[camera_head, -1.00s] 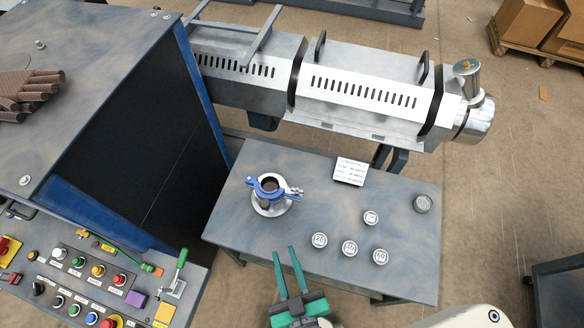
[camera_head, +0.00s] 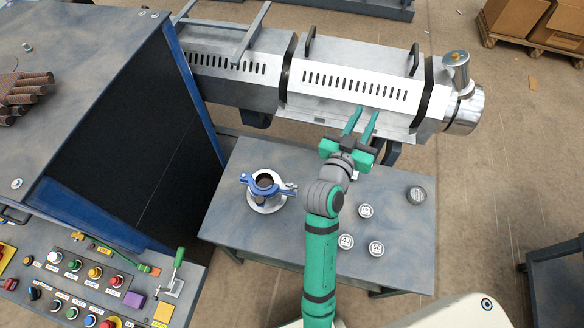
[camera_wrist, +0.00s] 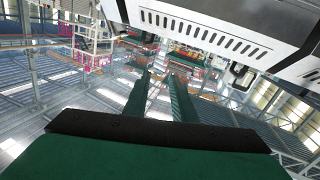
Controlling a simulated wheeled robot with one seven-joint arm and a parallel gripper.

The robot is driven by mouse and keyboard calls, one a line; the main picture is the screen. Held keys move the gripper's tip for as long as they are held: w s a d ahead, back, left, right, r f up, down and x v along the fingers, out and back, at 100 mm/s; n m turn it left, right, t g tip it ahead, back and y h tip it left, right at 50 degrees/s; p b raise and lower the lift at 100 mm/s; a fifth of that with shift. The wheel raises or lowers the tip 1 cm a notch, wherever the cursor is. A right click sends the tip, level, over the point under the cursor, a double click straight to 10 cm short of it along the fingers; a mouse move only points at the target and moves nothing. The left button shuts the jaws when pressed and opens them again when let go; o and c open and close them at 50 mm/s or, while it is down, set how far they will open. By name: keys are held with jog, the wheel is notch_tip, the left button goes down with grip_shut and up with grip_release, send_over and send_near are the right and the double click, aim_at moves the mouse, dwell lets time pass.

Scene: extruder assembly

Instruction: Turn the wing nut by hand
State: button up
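A blue clamp (camera_head: 258,188) sits around a silver flanged pipe piece (camera_head: 265,204) on the left part of the grey table. The wing nut seems to be in the small metal hardware (camera_head: 289,188) at the clamp's right side; its shape is too small to make out. My gripper (camera_head: 364,115) is raised to the right of and beyond the clamp, in front of the machine barrel. Its two green fingers are apart with nothing between them, as the wrist view (camera_wrist: 160,82) also shows. The clamp is not in the wrist view.
Several round marked weights (camera_head: 366,210) and a dark round piece (camera_head: 417,194) lie on the table (camera_head: 225,222). The silver barrel (camera_head: 350,85) runs along behind it. A control panel (camera_head: 60,262) and the blue-framed cabinet (camera_head: 195,90) stand at left. The table around the clamp is clear.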

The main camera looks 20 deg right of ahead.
jog(key=d+r+m+g+h, duration=0.1)
jog(key=d+r+m+g, duration=0.1)
jog(key=d+m+g, duration=0.15)
jog(key=m+g+y, duration=0.8)
jog(key=m+y, duration=0.5)
jog(key=y, duration=0.1)
send_over(292, 185)
notch_tip(292, 185, down, 16)
jog(key=shift+f, duration=3.75)
grip_shut()
